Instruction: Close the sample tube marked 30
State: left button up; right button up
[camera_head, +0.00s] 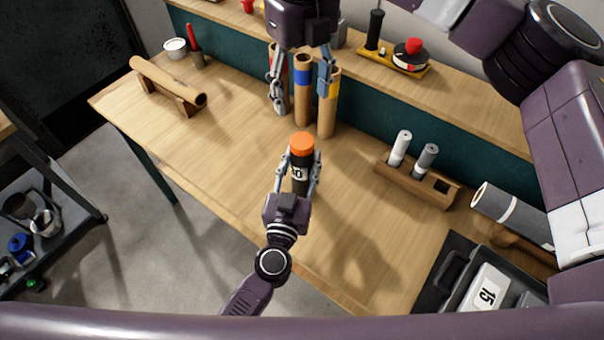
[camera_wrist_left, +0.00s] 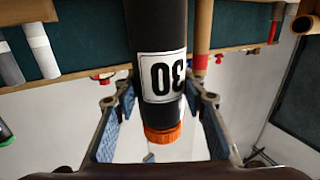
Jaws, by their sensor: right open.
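The sample tube (camera_head: 300,178) is black with a white label marked 30 and stands upright. An orange cap (camera_head: 302,142) sits on its top; how tight it is I cannot tell. My left gripper (camera_head: 301,165) comes from the near side, its fingers pressed on both sides of the tube below the cap. In the left wrist view the tube (camera_wrist_left: 158,35) and its orange cap (camera_wrist_left: 163,134) appear upside down between the fingers. My gripper hides the tube's lower end in the head view. My right gripper (camera_head: 302,90) is open and empty, farther back and above the table.
Several tall cardboard tubes (camera_head: 327,110) with coloured bands stand behind the right gripper. A wooden rack (camera_head: 418,182) with grey and white tubes is to the right. A cardboard roll (camera_head: 168,82) rests at left. The table's left-middle is clear.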

pick_arm(q)
jog(key=o, duration=0.5)
jog(key=v, duration=1.2)
jog(key=shift+f, duration=0.1)
